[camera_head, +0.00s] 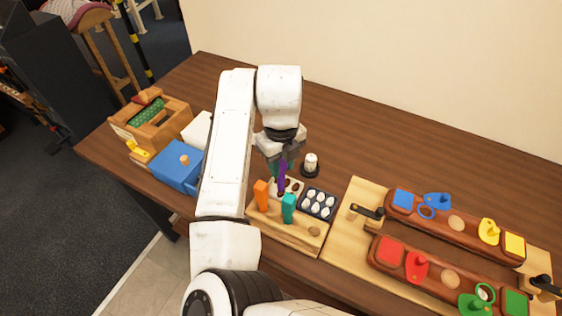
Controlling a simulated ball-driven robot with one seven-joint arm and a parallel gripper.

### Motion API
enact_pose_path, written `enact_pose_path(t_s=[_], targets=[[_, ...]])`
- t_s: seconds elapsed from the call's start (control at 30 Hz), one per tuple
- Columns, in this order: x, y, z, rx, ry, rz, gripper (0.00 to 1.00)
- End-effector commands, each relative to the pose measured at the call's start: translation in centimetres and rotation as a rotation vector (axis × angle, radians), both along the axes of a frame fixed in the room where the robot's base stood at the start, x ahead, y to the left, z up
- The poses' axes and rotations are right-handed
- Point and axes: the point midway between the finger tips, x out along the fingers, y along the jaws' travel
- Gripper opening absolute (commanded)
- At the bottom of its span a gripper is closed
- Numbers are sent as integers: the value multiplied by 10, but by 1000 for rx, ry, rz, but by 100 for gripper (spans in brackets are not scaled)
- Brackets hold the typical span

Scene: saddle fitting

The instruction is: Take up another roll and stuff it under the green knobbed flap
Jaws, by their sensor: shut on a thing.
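My gripper (281,164) points down over the wooden rack and is shut on an upright purple tool (282,178). The fingertips are partly hidden by my wrist. The green knobbed flap (475,303) is at the lower right, on the nearer red-brown padded bar (440,272), beside a green square (516,302). It is far to the right of my gripper. Several white rounded pieces (318,203), possibly the rolls, sit in a dark tray just right of my gripper. I cannot tell whether anything is under the flap.
Orange (261,195) and teal (288,208) handles stand in the wooden rack (290,234). A white capped item (310,164) stands behind. A farther padded bar (456,224) and black clamps (367,211) are on the right board. A blue box (177,166) is left of my arm.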

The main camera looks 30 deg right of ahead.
Motion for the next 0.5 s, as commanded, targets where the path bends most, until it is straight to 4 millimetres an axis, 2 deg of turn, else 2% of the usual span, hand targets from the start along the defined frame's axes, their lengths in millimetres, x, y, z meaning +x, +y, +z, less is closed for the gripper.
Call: enact_pose_path(t_s=[0.5], targets=[[0, 0, -5, 0, 0, 0, 8]])
